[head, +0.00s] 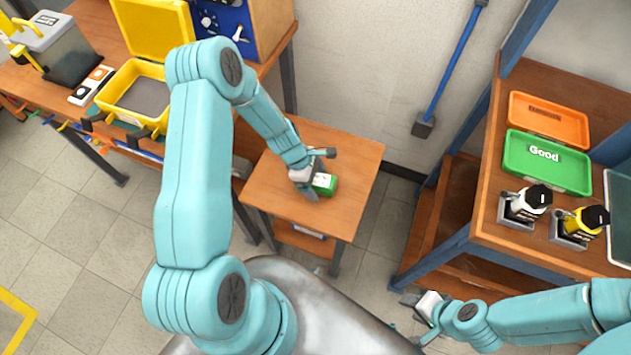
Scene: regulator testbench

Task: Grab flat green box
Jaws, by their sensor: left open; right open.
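A small green box (326,185) with a white top lies on the small wooden table (352,150). My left gripper (321,174) is open at the box, with one finger beyond it and the other at its near left side. The gripper hides part of the box, and I cannot tell whether the fingers touch it. My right gripper (417,318) is open and empty, low beside the right shelf unit. A larger flat green tray (545,173) marked "Good" lies on the right shelf.
An orange tray (549,119) lies behind the green tray. A white-and-black device (527,203) and a yellow-and-black device (582,224) stand in front. An open yellow case (125,92) is on the left bench. The small table's right side is clear.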

